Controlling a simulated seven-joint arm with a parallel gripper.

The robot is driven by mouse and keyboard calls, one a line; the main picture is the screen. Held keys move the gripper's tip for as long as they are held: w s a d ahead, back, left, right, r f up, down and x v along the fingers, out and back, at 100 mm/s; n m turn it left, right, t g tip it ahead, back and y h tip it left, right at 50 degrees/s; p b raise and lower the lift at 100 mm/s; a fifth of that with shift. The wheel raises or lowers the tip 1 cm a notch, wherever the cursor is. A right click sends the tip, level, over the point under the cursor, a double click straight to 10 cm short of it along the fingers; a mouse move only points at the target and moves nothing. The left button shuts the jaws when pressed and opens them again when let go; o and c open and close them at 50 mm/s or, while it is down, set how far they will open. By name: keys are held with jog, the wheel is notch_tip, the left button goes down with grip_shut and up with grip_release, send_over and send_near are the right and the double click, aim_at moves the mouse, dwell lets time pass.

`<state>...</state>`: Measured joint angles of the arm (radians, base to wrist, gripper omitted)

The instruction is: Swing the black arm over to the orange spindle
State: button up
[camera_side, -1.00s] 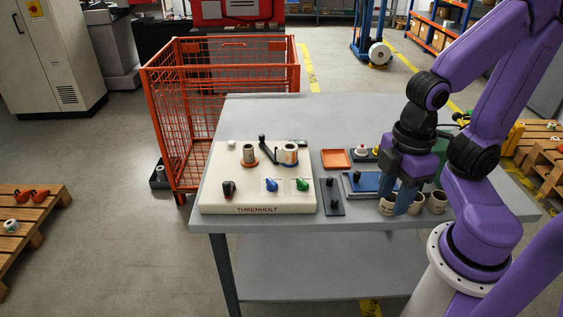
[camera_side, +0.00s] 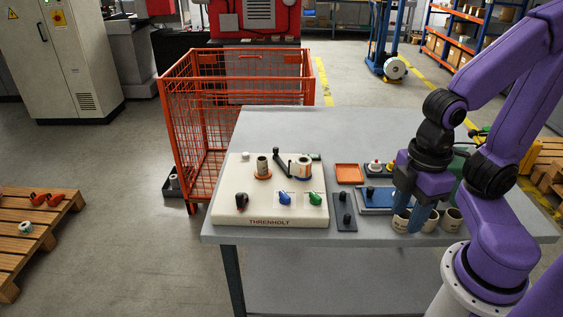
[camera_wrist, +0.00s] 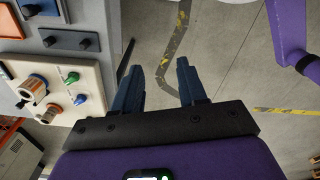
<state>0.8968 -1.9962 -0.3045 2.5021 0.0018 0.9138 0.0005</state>
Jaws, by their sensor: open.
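The black arm (camera_side: 281,165) is on the cream THRENHOLT board (camera_side: 240,212), between two spindles; its knobbed end is at the back. The orange spindle (camera_side: 263,174) is the left one: an orange disc under a pale brown core. The right spindle carries a white roll (camera_side: 302,168) beside the black arm's lower end. Both spindles show in the wrist view, where the black arm is hard to make out. My gripper (camera_side: 413,222) is open and well to the right of the board, by several pale cups at the table edge. Its fingers (camera_wrist: 159,85) show empty in the wrist view.
A black knob (camera_side: 242,201), a blue knob (camera_side: 285,197) and a green knob (camera_side: 315,198) line the board's front. A dark plate with knobs (camera_side: 344,212), an orange tray (camera_side: 348,174) and a blue block (camera_side: 376,198) lie between board and gripper. The table behind is clear.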

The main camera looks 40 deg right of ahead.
jog(key=shift+o, duration=0.3)
jog(key=w+a+r+m+y, duration=0.15)
jog(key=w+a, duration=0.25)
jog(key=w, duration=0.7)
jog(key=r+m+t, duration=0.2)
jog(key=m+t, duration=0.2)
jog(key=m, duration=0.2)
send_over(276, 148)
jog(key=s+d, duration=0.3)
jog(key=s, duration=0.3)
jog(key=x, duration=1.7)
jog(key=shift+s+f, duration=0.2)
jog(key=shift+f, duration=0.1)
grip_shut()
